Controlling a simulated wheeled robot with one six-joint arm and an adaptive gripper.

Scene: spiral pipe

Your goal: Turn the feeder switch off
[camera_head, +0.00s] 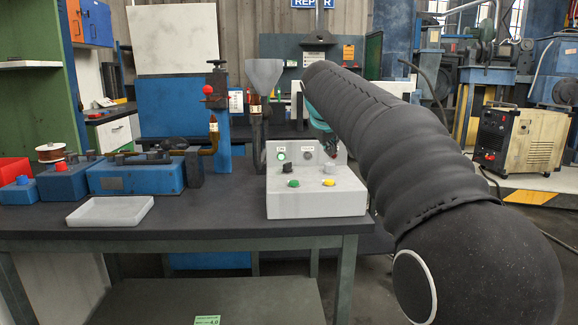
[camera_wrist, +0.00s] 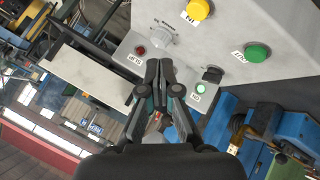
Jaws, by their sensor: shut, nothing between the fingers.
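A light grey control box (camera_head: 316,200) stands on the dark bench. In the wrist view, its black switch (camera_wrist: 212,73) is beside a lit green lamp (camera_wrist: 200,90). A pale grey knob (camera_wrist: 160,35) is near a dark red lamp (camera_wrist: 140,51). Green (camera_wrist: 257,52) and yellow (camera_wrist: 198,10) buttons sit along the front. The labels are too small to read surely, so I cannot tell which control is the feeder switch. My gripper (camera_wrist: 160,66) is shut and empty, its tips over the panel between the black switch and grey knob. The head view shows my gripper (camera_head: 331,149) above the box's rear right.
Left of the box, a white tray (camera_head: 110,211) and blue fixtures (camera_head: 137,177) stand on the bench (camera_head: 205,215). A funnel (camera_head: 264,75) on a stand rises behind the box. Clear bench top lies between the tray and the box.

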